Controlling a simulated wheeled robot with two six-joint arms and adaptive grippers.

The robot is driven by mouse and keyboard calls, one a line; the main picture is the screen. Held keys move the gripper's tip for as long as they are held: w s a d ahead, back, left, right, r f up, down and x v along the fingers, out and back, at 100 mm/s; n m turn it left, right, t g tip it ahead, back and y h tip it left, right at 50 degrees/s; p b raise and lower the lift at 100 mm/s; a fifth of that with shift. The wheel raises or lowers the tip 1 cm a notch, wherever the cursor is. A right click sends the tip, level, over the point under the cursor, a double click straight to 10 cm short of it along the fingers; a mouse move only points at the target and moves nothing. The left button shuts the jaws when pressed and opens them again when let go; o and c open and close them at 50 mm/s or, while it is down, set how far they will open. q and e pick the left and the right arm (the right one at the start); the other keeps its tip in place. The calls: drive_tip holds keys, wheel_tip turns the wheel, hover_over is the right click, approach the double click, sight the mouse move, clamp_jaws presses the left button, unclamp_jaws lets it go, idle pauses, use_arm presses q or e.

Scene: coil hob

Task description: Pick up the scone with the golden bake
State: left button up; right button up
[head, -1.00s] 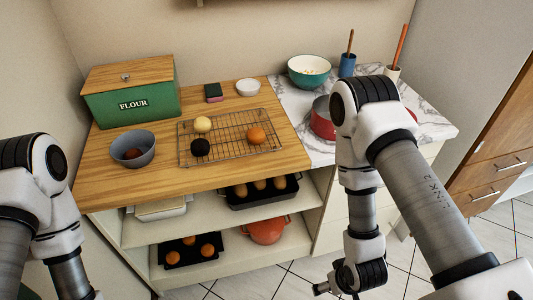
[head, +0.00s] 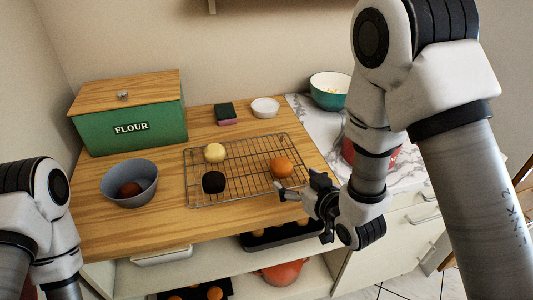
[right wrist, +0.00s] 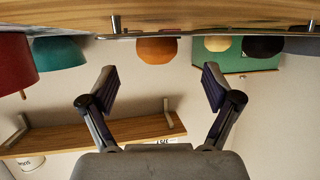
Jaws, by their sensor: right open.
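Three scones sit on the wire rack (head: 240,190): a golden-orange one (head: 281,168) at the right, a pale one (head: 215,153) at the back left and a nearly black one (head: 213,182) at the front left. My right gripper (head: 297,186) is open and empty, just in front and to the right of the golden scone, apart from it. In the right wrist view, which appears upside down, the golden scone (right wrist: 157,50) shows ahead between the open fingers (right wrist: 160,90). The pale scone (right wrist: 217,43) and the dark one (right wrist: 262,46) are beside it. My left gripper is out of view.
A grey bowl (head: 129,183) holding a brown round item (head: 130,189) stands left of the rack. A green flour box (head: 130,125), a sponge (head: 225,115) and a white bowl (head: 265,107) stand behind. A teal bowl (head: 330,91) is on the marble top; a red pot is partly hidden by my arm.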

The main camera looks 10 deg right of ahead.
sight(287, 171)
drive_tip(key=shift+w+a+r, duration=0.15)
drive_tip(key=shift+w, duration=0.35)
drive_tip(key=shift+w+p, duration=0.25)
drive_tip(key=shift+p, duration=0.1)
drive_tip(key=shift+w, duration=0.25)
drive_tip(key=x, duration=0.1)
drive_tip(key=p+x, duration=0.1)
drive_tip(key=x, duration=0.3)
drive_tip(key=shift+w+f, duration=0.15)
drive_tip(key=shift+f, duration=0.2)
drive_tip(key=shift+r, duration=0.1)
drive_tip(key=shift+s, duration=0.25)
drive_tip(key=shift+c, duration=1.3)
drive_tip(key=c, duration=1)
